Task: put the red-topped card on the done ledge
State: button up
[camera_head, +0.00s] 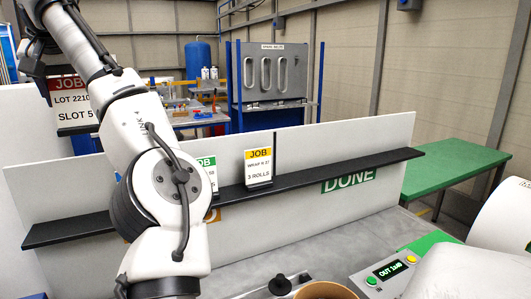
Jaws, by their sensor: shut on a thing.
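The red-topped card (66,97), reading JOB, LOT 2210, SLOT 5, is at the upper left, upright and raised above the ledge, with a black foot under it. My gripper (37,68) is the dark part at the card's upper left, shut on the card; its fingertips are hard to make out. My arm hides the card's right side. The long black ledge (310,170) runs along a white panel. A green DONE sign (349,180) is on the panel just under the ledge's right part. The ledge above that sign is bare.
A yellow-topped card (259,167) stands on the ledge left of the DONE sign. A green-topped card (208,172) stands further left, partly behind my arm. An orange sign (212,216) is mostly hidden. A control box (388,272) and a green table (455,165) are at the right.

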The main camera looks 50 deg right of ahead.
aim_at(354, 164)
jog(key=k+l, duration=0.15)
jog(key=l, duration=0.3)
jog(key=k+l, duration=0.1)
jog(key=l, duration=0.4)
jog(key=k+l+z, duration=0.1)
jog(key=l, duration=0.35)
jog(key=k+l, duration=0.15)
jog(key=l, duration=0.35)
jog(key=k+l, duration=0.15)
jog(key=l, duration=0.3)
jog(key=k+l+z, duration=0.1)
jog(key=l, duration=0.4)
